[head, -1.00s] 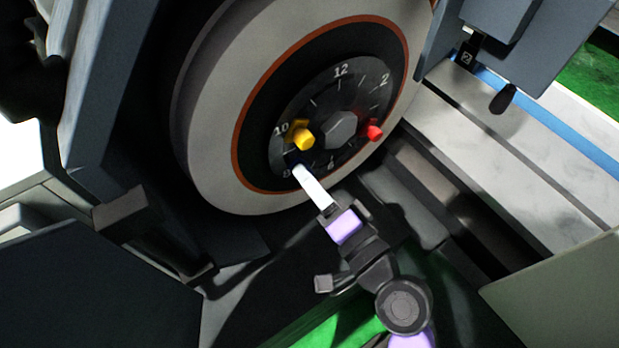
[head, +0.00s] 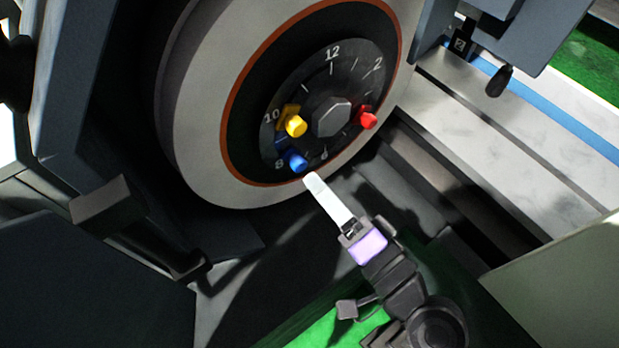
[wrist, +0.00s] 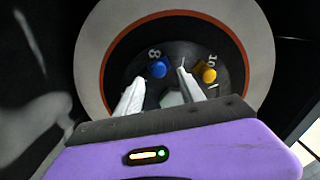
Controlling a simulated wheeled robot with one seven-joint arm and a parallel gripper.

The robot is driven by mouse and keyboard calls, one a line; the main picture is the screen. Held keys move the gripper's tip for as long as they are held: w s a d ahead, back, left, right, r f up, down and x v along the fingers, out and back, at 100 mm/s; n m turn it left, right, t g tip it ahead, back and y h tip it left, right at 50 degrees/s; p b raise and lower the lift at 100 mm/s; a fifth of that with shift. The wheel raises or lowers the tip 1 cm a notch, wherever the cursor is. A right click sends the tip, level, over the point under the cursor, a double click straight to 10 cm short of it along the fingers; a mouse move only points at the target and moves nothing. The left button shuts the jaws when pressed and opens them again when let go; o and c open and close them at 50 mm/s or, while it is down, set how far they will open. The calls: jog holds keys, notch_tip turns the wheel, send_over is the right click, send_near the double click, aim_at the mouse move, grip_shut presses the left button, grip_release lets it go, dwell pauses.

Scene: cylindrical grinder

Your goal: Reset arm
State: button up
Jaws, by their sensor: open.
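My gripper (head: 312,182) is just in front of the lower part of the round dial face (head: 345,75), below the blue peg. The blue peg (head: 297,162) sits by the number 8 on the dial. The red peg (head: 368,120) is on the right side of the dial.
The dial is set in a large pale wheel (head: 200,100). A machine bed with a blue strip (head: 580,137) lies at right, below a grey block with a black knob (head: 498,82). Dark panels stand at lower left. A pale panel (head: 560,270) is at lower right.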

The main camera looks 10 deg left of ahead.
jog(key=shift+v, duration=1)
jog(key=s+d+f+t+h, duration=0.1)
jog(key=s+d+t+h, duration=0.1)
jog(key=d+h, duration=0.4)
jog(key=s+d+f+t+h, duration=0.2)
jog(key=d+h, duration=0.1)
jog(key=d, duration=0.6)
jog(key=s+d+f+n+g+h, duration=0.1)
jog(key=s+d+n+h, duration=0.1)
jog(key=s, duration=0.7)
jog(key=s+d+f+n+g+h, duration=0.1)
jog(key=s+d+n, duration=0.2)
jog(key=s, duration=0.7)
jog(key=shift+d+h, duration=0.4)
